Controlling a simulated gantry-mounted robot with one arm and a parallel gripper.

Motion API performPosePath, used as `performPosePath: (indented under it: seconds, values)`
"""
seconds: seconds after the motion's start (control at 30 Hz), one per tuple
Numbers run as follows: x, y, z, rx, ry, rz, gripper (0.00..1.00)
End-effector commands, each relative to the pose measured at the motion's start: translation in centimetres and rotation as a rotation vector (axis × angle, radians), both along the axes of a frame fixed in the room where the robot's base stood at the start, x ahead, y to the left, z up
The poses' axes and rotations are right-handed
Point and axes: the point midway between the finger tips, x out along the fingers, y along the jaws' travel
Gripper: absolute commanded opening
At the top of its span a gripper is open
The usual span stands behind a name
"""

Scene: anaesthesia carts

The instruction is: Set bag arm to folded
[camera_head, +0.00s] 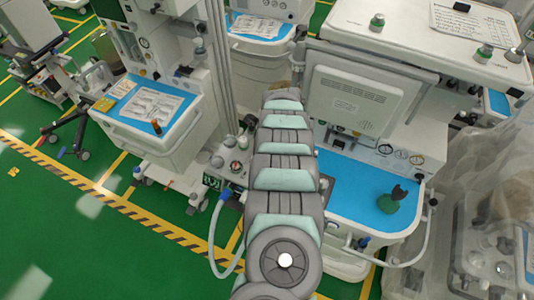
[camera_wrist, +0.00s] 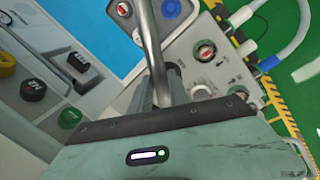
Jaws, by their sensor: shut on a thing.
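In the wrist view, a shiny metal tube (camera_wrist: 148,40), which looks like the bag arm, runs from the top edge down between the fingers of my gripper (camera_wrist: 168,84). My gripper is shut on this tube, and its fingertips are partly hidden by the tube and my gripper's housing. In the head view my own arm covers the middle of the anaesthesia cart, so my gripper and the tube are hidden there. The cart's blue work surface (camera_head: 352,194) shows to the right of my arm.
A pale hose with a blue end (camera_head: 224,195) hangs left of my arm. A dark green object (camera_head: 390,201) stands on the blue surface. Another cart with papers (camera_head: 155,106) is at left, and a plastic-covered cart (camera_head: 485,205) at right. Green floor is open at lower left.

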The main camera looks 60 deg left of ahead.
Motion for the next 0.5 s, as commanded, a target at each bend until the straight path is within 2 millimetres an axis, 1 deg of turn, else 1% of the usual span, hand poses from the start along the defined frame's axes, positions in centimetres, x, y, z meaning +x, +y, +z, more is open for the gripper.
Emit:
performPosePath:
  seconds: [0.03, 0.2, 0.5]
  values:
    - [0.6, -0.1, -0.6, 0.002, -0.001, 0.02, 0.0]
    - [1.8, 0.2, -0.5, 0.006, -0.002, 0.088, 0.0]
    - [2.7, 0.6, -0.1, 0.005, -0.002, 0.154, 0.0]
